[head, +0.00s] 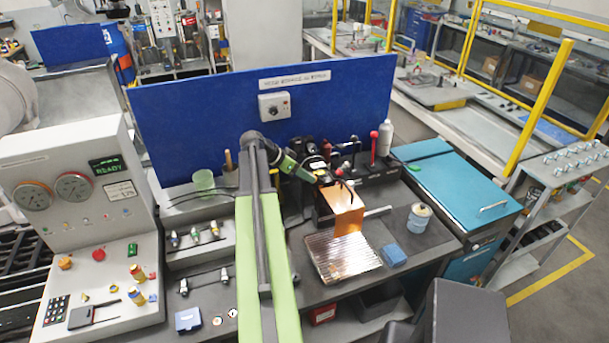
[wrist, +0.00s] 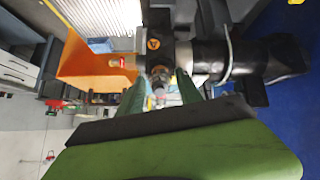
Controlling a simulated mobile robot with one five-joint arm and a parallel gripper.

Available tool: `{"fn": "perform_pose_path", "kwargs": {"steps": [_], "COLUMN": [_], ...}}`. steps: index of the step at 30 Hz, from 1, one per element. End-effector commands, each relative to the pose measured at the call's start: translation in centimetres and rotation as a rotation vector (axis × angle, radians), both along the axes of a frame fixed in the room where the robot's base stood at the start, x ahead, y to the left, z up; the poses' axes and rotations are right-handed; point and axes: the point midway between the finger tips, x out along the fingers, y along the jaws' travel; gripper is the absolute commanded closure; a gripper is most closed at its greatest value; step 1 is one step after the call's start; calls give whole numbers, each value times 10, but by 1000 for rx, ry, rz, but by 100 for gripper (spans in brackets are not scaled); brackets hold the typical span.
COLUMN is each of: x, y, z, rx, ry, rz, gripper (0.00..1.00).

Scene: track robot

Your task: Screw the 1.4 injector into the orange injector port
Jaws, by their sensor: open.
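My gripper (head: 322,180) is at the engine assembly in the middle of the bench, beside an orange sheet-like part (head: 346,212). In the wrist view my gripper (wrist: 161,76) is open, its two green fingers on either side of a small metallic fitting (wrist: 159,80) with a pale pinkish end. I cannot tell whether the fitting is the 1.4 injector or part of the port. Several injectors (head: 195,236) stand in racks at left; their labels are too small to read.
A red-knobbed lever (head: 374,147) and a white bottle (head: 385,137) stand behind. A control panel (head: 80,225) fills the left; a blue board (head: 220,105) closes the back.

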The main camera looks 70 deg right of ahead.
Motion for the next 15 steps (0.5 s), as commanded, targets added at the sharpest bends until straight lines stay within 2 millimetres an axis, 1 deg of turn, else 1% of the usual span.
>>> {"fn": "perform_pose_path", "kwargs": {"steps": [3,6,15], "x": [0,0,0], "y": [0,0,0], "z": [0,0,0], "rx": [111,165,187], "ry": [91,135,153], "rz": [144,213,241], "gripper": [58,58,58]}}
